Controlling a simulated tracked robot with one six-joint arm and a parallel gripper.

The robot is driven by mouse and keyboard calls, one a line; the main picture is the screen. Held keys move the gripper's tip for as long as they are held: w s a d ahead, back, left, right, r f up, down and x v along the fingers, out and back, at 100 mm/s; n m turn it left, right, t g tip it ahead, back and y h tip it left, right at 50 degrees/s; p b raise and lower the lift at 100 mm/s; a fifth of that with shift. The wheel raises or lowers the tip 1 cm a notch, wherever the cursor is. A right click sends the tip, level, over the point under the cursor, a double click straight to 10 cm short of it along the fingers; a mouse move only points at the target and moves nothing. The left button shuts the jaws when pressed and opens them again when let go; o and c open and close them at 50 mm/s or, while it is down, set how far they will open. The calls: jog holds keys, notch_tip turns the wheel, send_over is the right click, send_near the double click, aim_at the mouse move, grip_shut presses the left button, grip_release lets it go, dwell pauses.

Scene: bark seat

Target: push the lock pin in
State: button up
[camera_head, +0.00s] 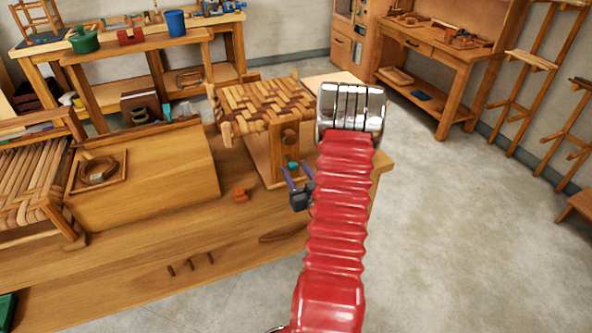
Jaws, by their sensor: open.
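A stool-like frame with a woven bark seat (262,103) stands on the wooden bench, with a round dark wooden knob (290,138) on its near post. Below the knob a small teal piece (293,166) shows low on the post. It may be the lock pin, but it is too small to tell, and so is how far in it sits. My gripper (296,168) is open, with two purple-blue fingers pointing at the post's lower part. The teal piece appears between the fingertips. I cannot tell whether they touch it. My red arm hides the area to the right.
The bench (120,275) holds a small orange-red piece (240,194), several short dark pegs (190,265) and a sloped wooden board (150,175). A slatted chair (35,185) is at the left. Open floor (470,240) lies to the right.

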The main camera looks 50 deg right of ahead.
jog(key=shift+w+d, duration=0.2)
jog(key=shift+w, duration=0.15)
jog(key=shift+c, duration=0.2)
grip_shut()
